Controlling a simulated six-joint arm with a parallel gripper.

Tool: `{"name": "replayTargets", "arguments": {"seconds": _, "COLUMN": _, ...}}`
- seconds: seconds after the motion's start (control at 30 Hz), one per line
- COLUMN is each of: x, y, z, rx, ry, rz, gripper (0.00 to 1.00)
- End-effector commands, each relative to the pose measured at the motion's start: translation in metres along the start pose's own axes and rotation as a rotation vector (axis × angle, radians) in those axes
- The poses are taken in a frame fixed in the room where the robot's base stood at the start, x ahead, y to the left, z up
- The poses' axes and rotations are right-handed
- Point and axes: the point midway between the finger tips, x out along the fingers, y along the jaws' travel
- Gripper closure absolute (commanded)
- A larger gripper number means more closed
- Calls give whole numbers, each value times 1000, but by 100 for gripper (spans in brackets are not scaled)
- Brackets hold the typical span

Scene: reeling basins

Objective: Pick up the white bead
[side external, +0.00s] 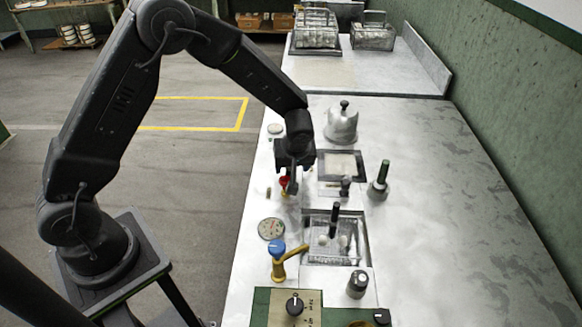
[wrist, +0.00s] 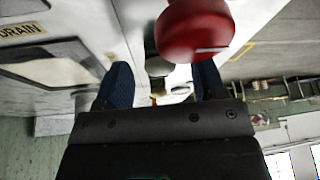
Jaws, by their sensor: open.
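My gripper (side external: 292,178) is over the bench's left side, beside a red-knobbed valve (side external: 285,183). The gripper is open; its two blue-padded fingers (wrist: 163,85) stand apart in the wrist view with nothing visibly held between them. The red knob (wrist: 195,28) looms large at their tips; I cannot tell whether it touches. Two small whitish round things sit in the near basin, one left (side external: 323,239) and one right (side external: 343,241) of a dark upright handle. I cannot tell which is the white bead. The gripper is behind and left of that basin.
The near basin (side external: 368,238) has a dark rim. A blue-knobbed brass tap (side external: 278,257) and a grey cylinder (side external: 357,284) stand near it. A green-handled tool (side external: 381,178) and a metal kettle-like pot (side external: 342,125) stand farther back. The bench's right side is clear.

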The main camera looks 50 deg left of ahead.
Motion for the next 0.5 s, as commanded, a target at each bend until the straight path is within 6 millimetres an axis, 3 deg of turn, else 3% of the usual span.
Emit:
{"name": "replayTargets", "arguments": {"seconds": 0.13, "x": 0, "y": 0, "z": 0, "rx": 0, "ry": 0, "rz": 0, "gripper": 38}}
{"name": "replayTargets", "arguments": {"seconds": 0.5, "x": 0, "y": 0, "z": 0, "rx": 0, "ry": 0, "rz": 0, "gripper": 73}}
